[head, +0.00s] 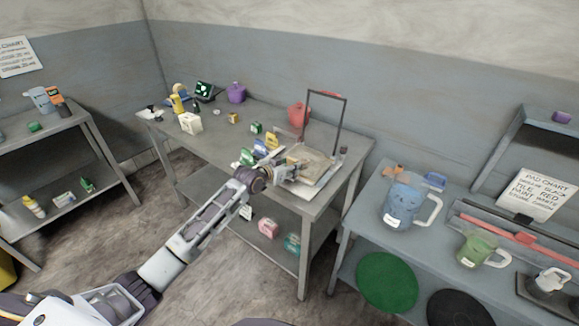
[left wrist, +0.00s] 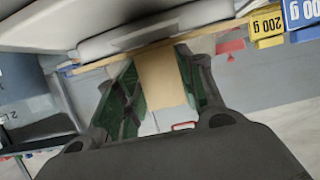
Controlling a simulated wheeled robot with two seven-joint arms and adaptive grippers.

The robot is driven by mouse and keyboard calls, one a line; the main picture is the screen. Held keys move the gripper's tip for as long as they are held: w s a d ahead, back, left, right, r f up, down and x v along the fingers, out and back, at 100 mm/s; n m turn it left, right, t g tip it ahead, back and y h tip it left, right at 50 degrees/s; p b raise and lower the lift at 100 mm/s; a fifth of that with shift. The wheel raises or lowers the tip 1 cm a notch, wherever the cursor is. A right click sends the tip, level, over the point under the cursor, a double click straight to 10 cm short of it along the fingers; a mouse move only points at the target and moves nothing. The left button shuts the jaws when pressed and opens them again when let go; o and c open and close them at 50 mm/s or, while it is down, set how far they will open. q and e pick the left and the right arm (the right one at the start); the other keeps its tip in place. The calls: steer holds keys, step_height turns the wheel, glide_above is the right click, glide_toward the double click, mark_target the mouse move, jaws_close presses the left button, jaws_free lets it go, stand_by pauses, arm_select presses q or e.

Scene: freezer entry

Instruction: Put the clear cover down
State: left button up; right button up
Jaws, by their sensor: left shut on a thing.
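The clear cover (head: 341,120) appears as a thin dark frame with a see-through middle. It stands raised at the back of a low, light-coloured unit (head: 302,190) on the middle table, with a short red piece at its top edge. A tan board (head: 312,158) lies on the unit below it. My left gripper (head: 286,171) is low at the front left of the unit, well below the frame's top edge. In the left wrist view, its fingers (left wrist: 160,85) are shut on a tan piece (left wrist: 158,78). The far end of that piece is hidden. My right gripper is out of view.
Yellow (left wrist: 267,25) and blue (left wrist: 303,14) 200 g blocks are close to my left gripper. A red kettle-like item (head: 297,115) stands behind. Jugs (head: 404,203) crowd the right bench.

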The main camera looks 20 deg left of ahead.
arm_select(q)
steer(key=o, duration=0.8)
steer(key=shift+o, duration=0.2)
steer(key=shift+r, duration=0.1)
steer(key=shift+r, duration=0.55)
steer(key=shift+v, duration=1.65)
steer(key=v, duration=0.8)
steer(key=shift+s, duration=0.3)
steer(key=shift+a+r, duration=0.1)
steer(key=shift+a, duration=0.05)
